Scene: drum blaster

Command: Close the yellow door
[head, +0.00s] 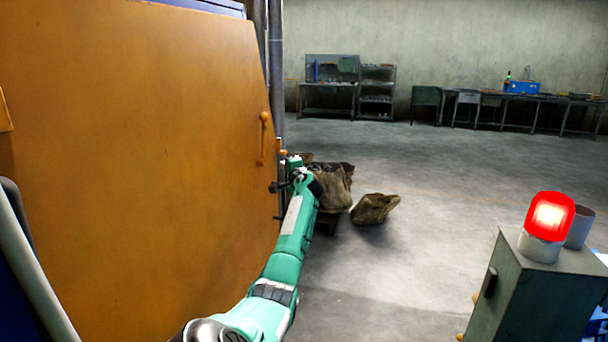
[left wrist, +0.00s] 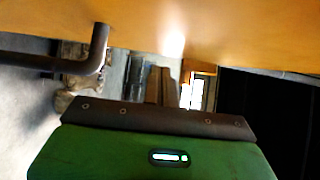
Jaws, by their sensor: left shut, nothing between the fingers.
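The yellow door (head: 135,140) is a large orange-yellow panel filling the left of the head view. Its upright handle (head: 263,138) is near its right edge. My left gripper (head: 277,187) is shut and empty at the door's right edge, below the handle. I cannot tell whether it touches the door. In the left wrist view the orange panel (left wrist: 225,30) spans the top, close to the gripper, with a dark bent bar (left wrist: 95,55) at the left. A black area lies beyond the panel at the right. My right gripper is not in view.
A grey box (head: 535,290) with a lit red lamp (head: 549,218) is at lower right. Workbenches (head: 500,98) line the far wall. The middle floor is clear.

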